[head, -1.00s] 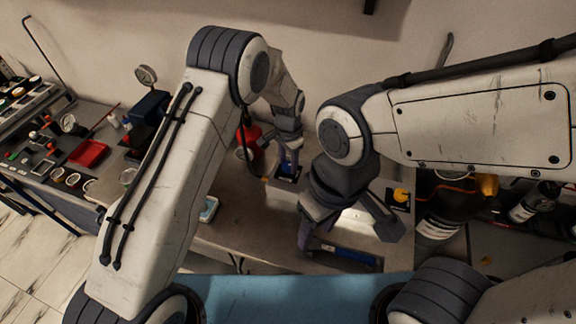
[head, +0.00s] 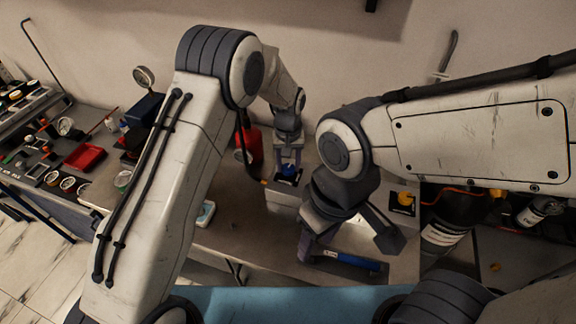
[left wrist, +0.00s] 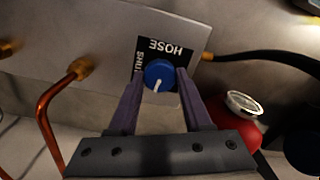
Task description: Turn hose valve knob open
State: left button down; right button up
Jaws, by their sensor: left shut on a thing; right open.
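The blue hose valve knob (left wrist: 159,75) sits on a black plate (left wrist: 150,47) labelled HOSE, with part of the word SHUT visible. A white pointer line on the knob points down and slightly left in the left wrist view. My left gripper (left wrist: 160,82) is shut on the knob, one finger at each side. In the head view the knob (head: 289,170) shows small under my left gripper (head: 289,165). My right gripper (head: 350,242) is open and empty, above the bench in front of the valve block.
A red cylinder (head: 250,146) with a gauge (left wrist: 243,104) stands beside the valve block. A black hose (left wrist: 262,60) and copper pipe (left wrist: 48,125) join the block. A blue-handled tool (head: 345,259) lies near the bench front.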

aim_at(289, 167)
pick_arm(q)
jog(key=shift+w+r+n, duration=0.1)
jog(key=shift+n, duration=0.5)
jog(key=shift+c, duration=1.6)
grip_release()
notch_tip(289, 167, up, 10)
jog(key=b, duration=0.2)
jog(key=shift+r+b, duration=0.2)
jog(key=shift+b, duration=0.2)
